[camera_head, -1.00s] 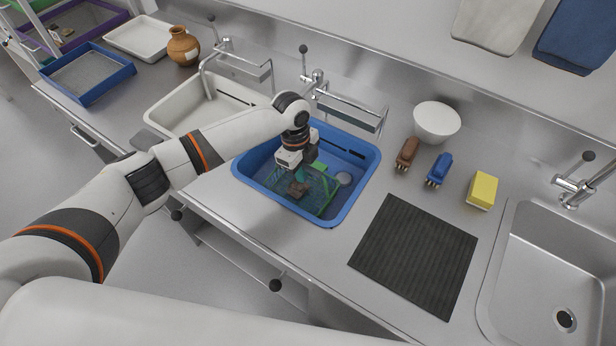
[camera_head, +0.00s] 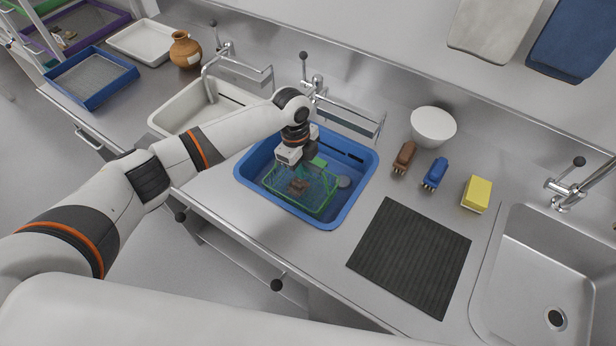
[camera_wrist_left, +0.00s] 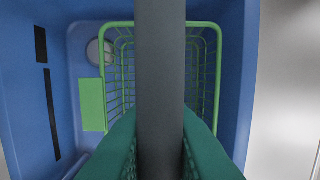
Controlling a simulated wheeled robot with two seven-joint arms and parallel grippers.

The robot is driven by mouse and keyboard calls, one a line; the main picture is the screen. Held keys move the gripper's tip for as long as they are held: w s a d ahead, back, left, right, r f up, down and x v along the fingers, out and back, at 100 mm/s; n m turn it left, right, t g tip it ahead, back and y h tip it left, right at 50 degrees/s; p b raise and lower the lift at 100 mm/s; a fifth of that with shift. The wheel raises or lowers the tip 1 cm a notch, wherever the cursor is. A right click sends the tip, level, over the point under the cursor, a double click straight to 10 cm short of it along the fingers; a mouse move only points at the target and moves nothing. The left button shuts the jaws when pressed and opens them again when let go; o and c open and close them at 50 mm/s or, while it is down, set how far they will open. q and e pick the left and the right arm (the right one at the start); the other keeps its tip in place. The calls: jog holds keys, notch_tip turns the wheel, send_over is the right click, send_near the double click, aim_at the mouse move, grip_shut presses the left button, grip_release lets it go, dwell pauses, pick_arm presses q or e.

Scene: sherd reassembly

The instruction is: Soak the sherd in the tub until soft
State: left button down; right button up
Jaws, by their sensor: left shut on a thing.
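The blue tub (camera_head: 366,172) stands on the steel counter. A green wire basket (camera_head: 322,212) is inside it, and a brown sherd (camera_head: 298,187) lies in the basket. My left gripper (camera_head: 308,158) reaches down into the tub above the basket. In the left wrist view its teal fingers (camera_wrist_left: 160,140) are closed on a thick grey bar (camera_wrist_left: 160,70), which looks like the basket's handle. The basket's green rim (camera_wrist_left: 213,60) shows behind the bar. The sherd is hidden in that view. My right gripper is not in view.
A green rectangle (camera_wrist_left: 92,104) and a round grey disc (camera_wrist_left: 100,52) show inside the tub. Right of it are a brown brush (camera_head: 404,158), a blue brush (camera_head: 435,173), a yellow sponge (camera_head: 477,194), a white bowl (camera_head: 433,127) and a dark mat (camera_head: 410,257). A tap rack stands behind.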

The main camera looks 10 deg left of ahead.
pick_arm(q)
jog(key=shift+r+p, duration=4.55)
jog(key=shift+r, duration=0.55)
